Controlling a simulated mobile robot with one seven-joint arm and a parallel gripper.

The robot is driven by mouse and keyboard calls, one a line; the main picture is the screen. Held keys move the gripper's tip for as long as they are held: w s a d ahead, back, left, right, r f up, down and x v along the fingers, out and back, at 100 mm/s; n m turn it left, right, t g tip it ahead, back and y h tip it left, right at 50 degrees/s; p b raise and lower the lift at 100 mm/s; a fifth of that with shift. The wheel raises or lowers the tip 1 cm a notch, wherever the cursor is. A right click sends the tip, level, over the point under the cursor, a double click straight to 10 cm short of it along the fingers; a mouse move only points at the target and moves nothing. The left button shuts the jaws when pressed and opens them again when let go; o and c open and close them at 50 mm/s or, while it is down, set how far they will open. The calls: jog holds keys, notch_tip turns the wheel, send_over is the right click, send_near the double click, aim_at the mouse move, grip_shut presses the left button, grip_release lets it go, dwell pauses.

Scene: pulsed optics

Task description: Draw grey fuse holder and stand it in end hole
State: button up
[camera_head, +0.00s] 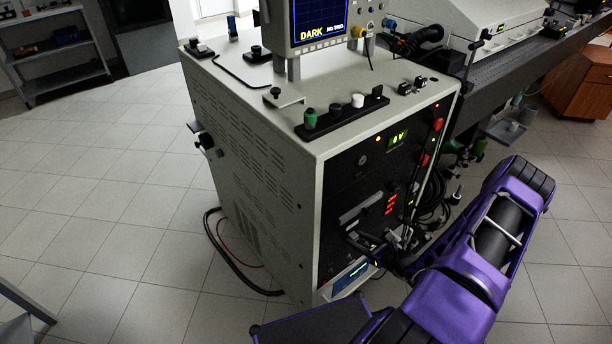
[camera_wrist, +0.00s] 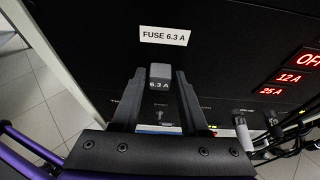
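The grey fuse holder (camera_wrist: 160,74), marked 6.3 A, sits in the dark front panel below a FUSE 6.3 A label (camera_wrist: 164,36). My gripper (camera_wrist: 161,76) is in front of the panel, with one finger on each side of the holder. A narrow gap shows between the holder and each finger, so it looks open. A black rack (camera_head: 322,127) on the cabinet top carries green, black and white pieces. No empty end hole can be made out.
The cabinet (camera_head: 250,130) has a monitor (camera_head: 318,22) on top, behind the rack. Cables (camera_head: 432,205) hang at the right of the front panel, beside my arm. In the wrist view a plugged connector (camera_wrist: 243,132) is right of my fingers.

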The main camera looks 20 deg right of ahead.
grip_shut()
jog(key=shift+s, duration=0.1)
jog(key=s+d, duration=0.2)
jog(key=s, duration=0.4)
jog(key=shift+s+d, duration=0.2)
jog(key=shift+s, duration=0.15)
dwell(0.5)
jog(key=s+d+b, duration=0.1)
jog(key=s+d, duration=0.3)
jog(key=s, duration=0.7)
jog(key=shift+s+b, duration=0.15)
jog(key=shift+b, duration=0.2)
